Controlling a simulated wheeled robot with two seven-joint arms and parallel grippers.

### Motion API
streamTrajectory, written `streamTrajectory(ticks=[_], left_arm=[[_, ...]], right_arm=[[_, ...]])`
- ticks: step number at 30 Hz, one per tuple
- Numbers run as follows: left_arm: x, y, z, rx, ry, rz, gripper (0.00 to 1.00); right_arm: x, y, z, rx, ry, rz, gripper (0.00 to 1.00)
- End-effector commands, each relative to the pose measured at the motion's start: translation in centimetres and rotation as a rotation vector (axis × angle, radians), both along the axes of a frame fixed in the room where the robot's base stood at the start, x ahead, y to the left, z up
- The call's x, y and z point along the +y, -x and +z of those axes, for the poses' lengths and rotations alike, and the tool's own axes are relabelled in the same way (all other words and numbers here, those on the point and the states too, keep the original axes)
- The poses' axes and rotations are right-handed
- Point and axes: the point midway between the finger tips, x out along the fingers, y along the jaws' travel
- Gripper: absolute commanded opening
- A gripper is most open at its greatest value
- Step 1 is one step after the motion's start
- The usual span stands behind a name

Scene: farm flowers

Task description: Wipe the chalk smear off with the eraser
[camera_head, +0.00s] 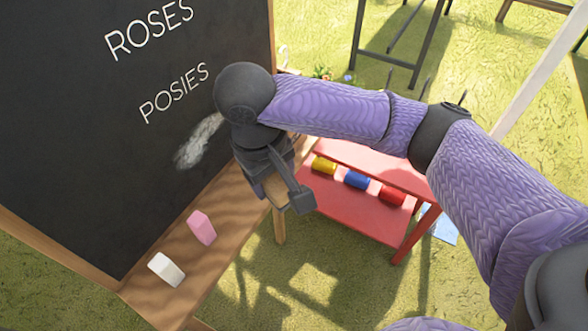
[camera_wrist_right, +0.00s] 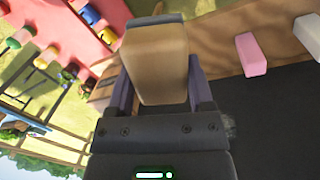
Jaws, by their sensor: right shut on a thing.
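The chalk smear (camera_head: 199,141) is a pale cloudy patch on the blackboard (camera_head: 75,130), below the word POSIES. Part of its right end is hidden behind my right wrist. My right gripper (camera_head: 277,186) is shut on the eraser (camera_wrist_right: 155,65), a tan block with a dark edge, held between both fingers in the right wrist view. In the head view the eraser shows only partly, above the right end of the wooden ledge and to the right of the smear. A faint bit of the smear shows in the right wrist view (camera_wrist_right: 231,130). My left gripper is not in view.
A pink chalk block (camera_head: 201,227) and a white chalk block (camera_head: 166,269) stand on the wooden ledge (camera_head: 215,263). A red stand (camera_head: 345,205) with yellow, blue and red cans is at right. Grass surrounds it.

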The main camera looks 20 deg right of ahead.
Motion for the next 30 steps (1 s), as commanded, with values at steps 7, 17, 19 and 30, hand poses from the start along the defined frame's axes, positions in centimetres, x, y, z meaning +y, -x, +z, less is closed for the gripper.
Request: streamTrajectory(ticks=[7,17,19,30], left_arm=[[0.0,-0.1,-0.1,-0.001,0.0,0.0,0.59],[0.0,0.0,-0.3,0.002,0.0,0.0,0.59],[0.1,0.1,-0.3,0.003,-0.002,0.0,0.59],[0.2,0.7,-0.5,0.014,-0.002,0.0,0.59]], right_arm=[[3.3,-2.3,-1.9,-0.081,0.186,0.341,0.2],[6.2,-4.7,-3.3,-0.478,0.465,1.043,0.2],[6.5,-5.1,-3.4,-0.636,0.505,1.21,0.2],[6.9,-3.7,-3.3,-1.341,0.533,1.579,0.2]])
